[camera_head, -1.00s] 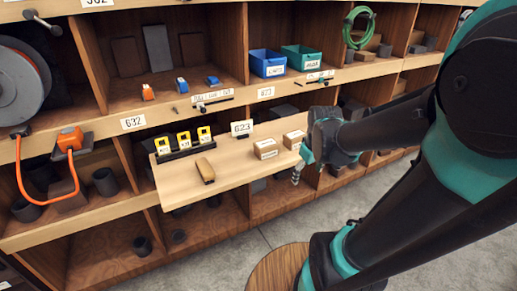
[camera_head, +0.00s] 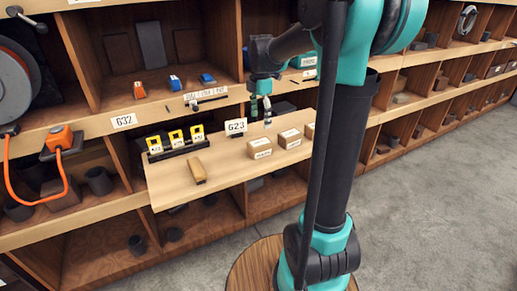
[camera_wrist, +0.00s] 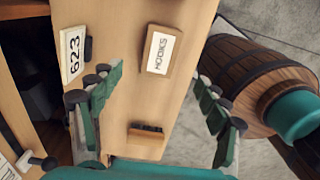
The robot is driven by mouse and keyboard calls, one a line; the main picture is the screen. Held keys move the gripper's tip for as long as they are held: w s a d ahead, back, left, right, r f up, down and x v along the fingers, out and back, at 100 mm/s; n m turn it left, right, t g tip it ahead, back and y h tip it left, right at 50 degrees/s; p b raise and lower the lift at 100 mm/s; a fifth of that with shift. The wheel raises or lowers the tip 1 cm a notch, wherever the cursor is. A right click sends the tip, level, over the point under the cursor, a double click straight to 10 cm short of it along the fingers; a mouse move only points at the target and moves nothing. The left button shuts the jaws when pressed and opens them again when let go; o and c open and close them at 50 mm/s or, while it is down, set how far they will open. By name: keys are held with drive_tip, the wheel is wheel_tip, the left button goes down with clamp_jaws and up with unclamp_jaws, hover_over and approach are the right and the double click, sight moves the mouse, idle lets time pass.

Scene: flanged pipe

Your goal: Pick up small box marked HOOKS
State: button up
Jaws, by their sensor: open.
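The small box marked HOOKS (camera_wrist: 160,50) lies on the pull-out board, label up, in the upper middle of the wrist view. In the head view it appears to be the left box (camera_head: 260,148) of the row, its label too small to read surely. My gripper (camera_head: 260,112) hangs behind and above the boxes in the head view. In the wrist view my gripper (camera_wrist: 158,82) is open and empty, its green fingers wide apart, with the box beyond the tips, between their lines and untouched.
The board (camera_head: 225,192) also carries a sign 623 (camera_head: 235,127), a wooden brush (camera_head: 197,170), yellow tagged items (camera_head: 176,139) in a black rack, and another box (camera_head: 290,138) close right. A further box is partly hidden by my arm. The shelf front rises behind.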

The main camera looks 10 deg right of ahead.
sight(260, 142)
wheel_tip(260, 142, down, 14)
drive_tip(key=shift+s+r, duration=0.1)
drive_tip(key=shift+r, duration=0.15)
idle(0.3)
drive_tip(key=c, duration=1.5)
drive_tip(key=shift+r, duration=0.1)
